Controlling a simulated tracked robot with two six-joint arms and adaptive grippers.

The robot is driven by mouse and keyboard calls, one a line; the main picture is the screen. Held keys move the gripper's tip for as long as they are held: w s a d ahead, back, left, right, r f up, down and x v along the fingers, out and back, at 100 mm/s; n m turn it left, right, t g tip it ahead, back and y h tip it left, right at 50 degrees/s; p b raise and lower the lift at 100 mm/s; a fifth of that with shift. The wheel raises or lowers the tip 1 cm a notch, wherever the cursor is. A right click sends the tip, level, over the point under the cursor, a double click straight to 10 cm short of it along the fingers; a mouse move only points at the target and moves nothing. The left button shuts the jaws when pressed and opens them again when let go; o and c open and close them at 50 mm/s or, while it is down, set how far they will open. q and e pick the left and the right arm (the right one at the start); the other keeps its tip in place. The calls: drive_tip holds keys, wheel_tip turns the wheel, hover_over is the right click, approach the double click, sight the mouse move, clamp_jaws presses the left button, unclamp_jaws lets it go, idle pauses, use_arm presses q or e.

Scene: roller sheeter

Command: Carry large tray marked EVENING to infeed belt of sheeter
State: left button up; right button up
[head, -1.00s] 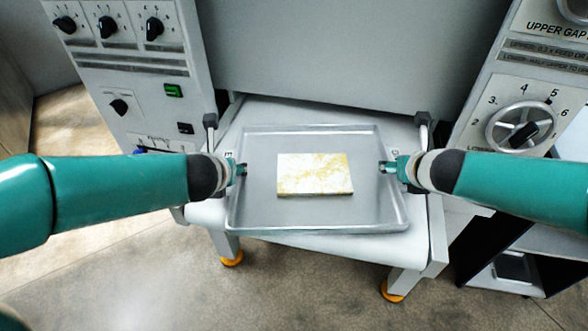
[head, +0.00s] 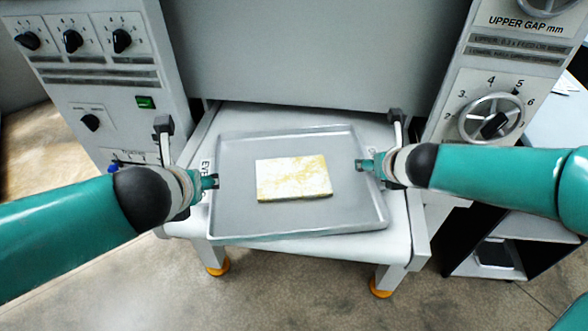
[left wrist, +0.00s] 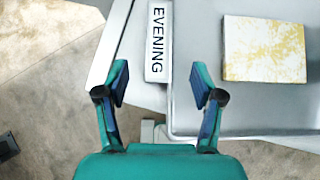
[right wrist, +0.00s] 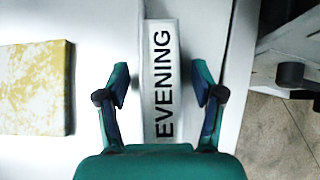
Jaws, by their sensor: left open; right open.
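The large grey tray (head: 290,222) lies on the white infeed belt (head: 400,215) of the sheeter. A flat white-and-yellow slab (head: 293,178) sits in it. A label reading EVENING marks the tray's left end (left wrist: 158,40) and its right end (right wrist: 162,85). My left gripper (head: 212,181) is open at the tray's left end. In the left wrist view its fingertips (left wrist: 160,85) are apart, with the label's lower end just beyond them. My right gripper (head: 365,165) is open at the right end. In the right wrist view its fingertips (right wrist: 162,88) stand either side of the label.
The sheeter's large grey cover (head: 320,50) rises behind the belt. Control panels flank it, with knobs (head: 72,40) on the left and a gap dial (head: 492,118) on the right. Upright dark-capped posts (head: 163,127) stand by the belt's sides. Open floor (head: 110,285) lies in front.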

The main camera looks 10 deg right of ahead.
drive_tip(key=shift+s+r, duration=0.15)
drive_tip(key=shift+r, duration=0.05)
use_arm(q)
drive_tip(key=shift+v, duration=0.9)
use_arm(e)
drive_tip(key=v, duration=1.1)
drive_tip(key=shift+s, duration=0.2)
